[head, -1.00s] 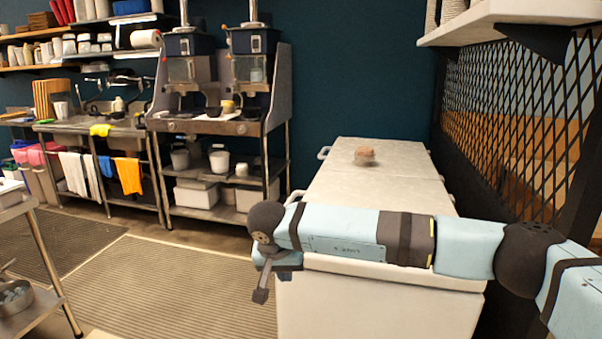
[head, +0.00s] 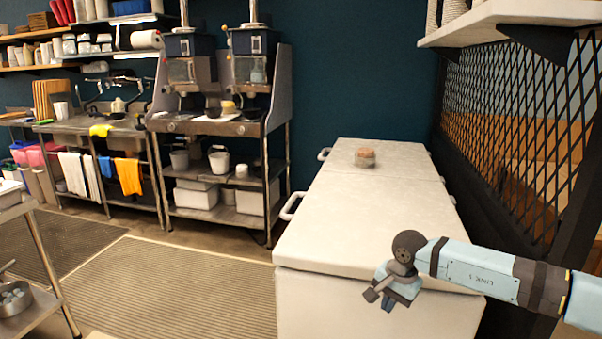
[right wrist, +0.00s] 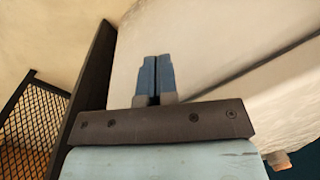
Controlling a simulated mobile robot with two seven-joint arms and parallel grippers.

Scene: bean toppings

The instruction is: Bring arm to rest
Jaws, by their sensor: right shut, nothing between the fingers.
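My right arm (head: 480,273) comes in from the right in the head view, in front of the white chest (head: 350,240). My right gripper (head: 378,297) hangs at the chest's near front edge, pointing down and to the left. In the right wrist view the two blue fingers (right wrist: 156,78) are together with nothing between them. My left gripper does not show.
A small round jar (head: 365,157) stands on the far part of the chest lid. A black mesh partition (head: 520,130) and a white shelf (head: 500,20) are on the right. Steel counters (head: 215,125) stand at the back left. The matted floor (head: 180,280) is clear.

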